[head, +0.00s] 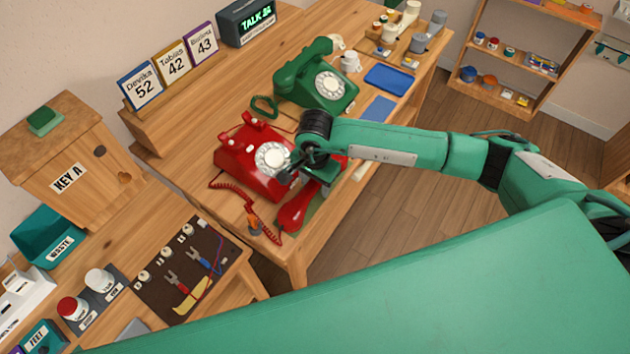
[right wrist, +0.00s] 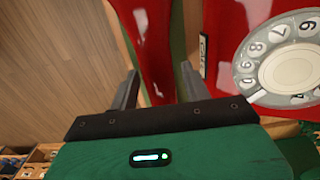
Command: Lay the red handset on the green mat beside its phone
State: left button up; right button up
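The red handset (head: 293,213) lies along the right side of the red phone (head: 240,163), over the green mat (head: 312,206). The phone's cradle is empty. My right gripper (head: 303,172) is at the handset's middle and hides part of it. In the right wrist view the two fingers (right wrist: 159,75) stand apart, with the handset (right wrist: 150,35) showing between and beyond them. A strip of green mat (right wrist: 178,40) shows beside the handset, towards the phone dial (right wrist: 290,68). I cannot tell whether the handset touches the mat all along. My left gripper is out of view.
A green phone (head: 318,80) and blue mats (head: 388,79) are farther back. The table edge and open floor (head: 410,195) lie to the right.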

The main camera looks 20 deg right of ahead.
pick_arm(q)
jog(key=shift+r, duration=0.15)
pick_arm(e)
jog(key=shift+r, duration=0.15)
jog(key=shift+r, duration=0.2)
notch_tip(320, 180, up, 5)
jog(key=shift+w+f+b, duration=0.1)
jog(key=shift+b, duration=0.55)
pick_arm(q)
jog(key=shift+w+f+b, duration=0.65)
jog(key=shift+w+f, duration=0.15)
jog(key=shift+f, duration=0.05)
pick_arm(e)
notch_tip(320, 180, up, 7)
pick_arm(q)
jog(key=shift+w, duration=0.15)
